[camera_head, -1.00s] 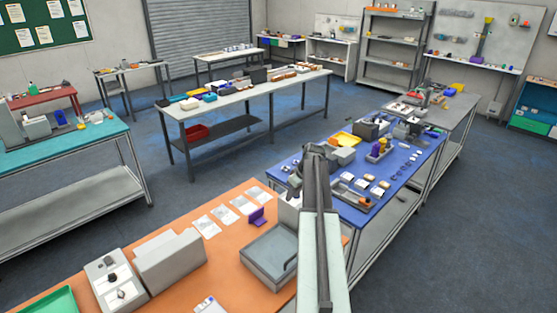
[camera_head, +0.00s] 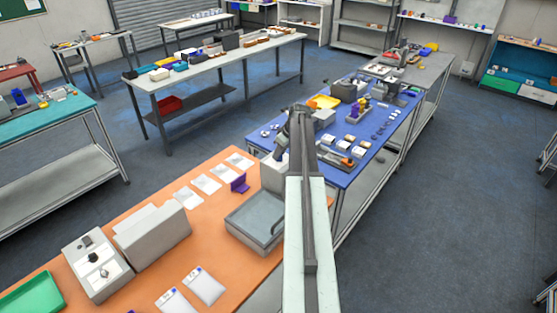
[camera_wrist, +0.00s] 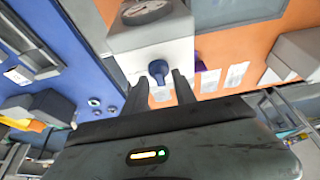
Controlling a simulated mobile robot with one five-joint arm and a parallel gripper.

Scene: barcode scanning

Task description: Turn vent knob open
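The vent knob (camera_wrist: 158,72) is dark blue and sits on the front of a light grey box (camera_wrist: 150,50) with a round gauge on top, in the wrist view. My gripper (camera_wrist: 159,85) is open, its two dark fingers pointing at the knob, one to each side of it. I cannot tell whether the fingers touch it. In the head view the box (camera_head: 272,174) stands at the far right end of the orange table (camera_head: 130,225), and my arm's end hangs over it. The knob is hidden there.
A grey flat tray-like unit (camera_head: 255,218) and a purple holder (camera_head: 240,183) stand near the box. White sheets (camera_head: 206,184) lie on the orange table. The blue table (camera_head: 340,165) behind carries several small items.

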